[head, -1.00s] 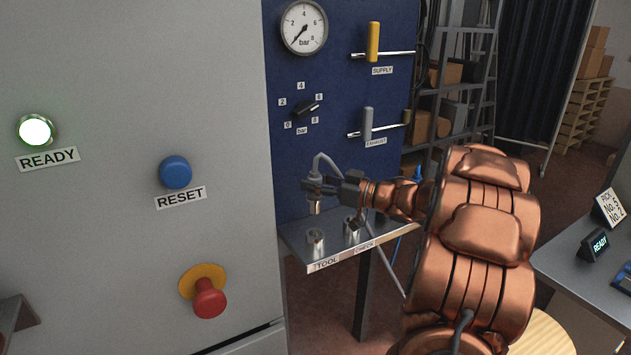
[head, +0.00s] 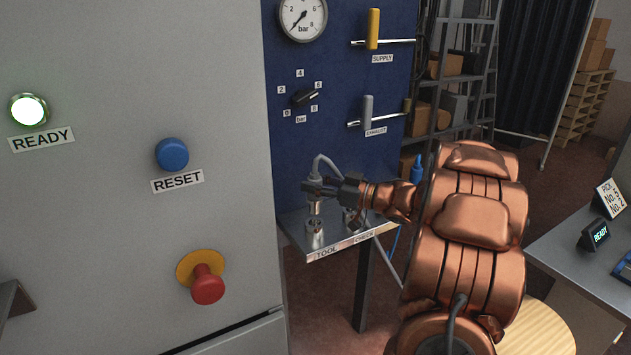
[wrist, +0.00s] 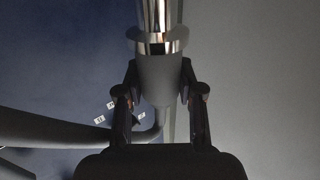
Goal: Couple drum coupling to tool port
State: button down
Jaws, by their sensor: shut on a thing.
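My gripper (head: 317,187) is shut on the drum coupling (head: 316,206), a metal cylinder with a grey body and a hose bending off its top. The coupling is upright just above the tool port (head: 315,233), a metal socket on the shelf by the TOOL label. In the head view the coupling's lower end looks very close to the port's top; I cannot tell whether they touch. The wrist view shows the fingers (wrist: 160,95) on both sides of the coupling's grey body (wrist: 158,75), with its bright metal end toward the top edge.
The check port (head: 352,220) stands right of the tool port, partly behind my arm. A blue panel (head: 335,120) with a gauge (head: 303,17), a selector knob (head: 305,97) and two levers rises behind the shelf (head: 290,222). A grey cabinet (head: 110,230) stands close on the left.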

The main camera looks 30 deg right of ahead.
aim_at(319, 207)
jog(key=shift+f+b, duration=1.25)
jog(key=shift+f, duration=1.75)
jog(key=shift+f, duration=0.35)
jog(key=c, duration=0.7)
grip_release()
jog(key=shift+o, duration=0.2)
jog(key=v, duration=1.2)
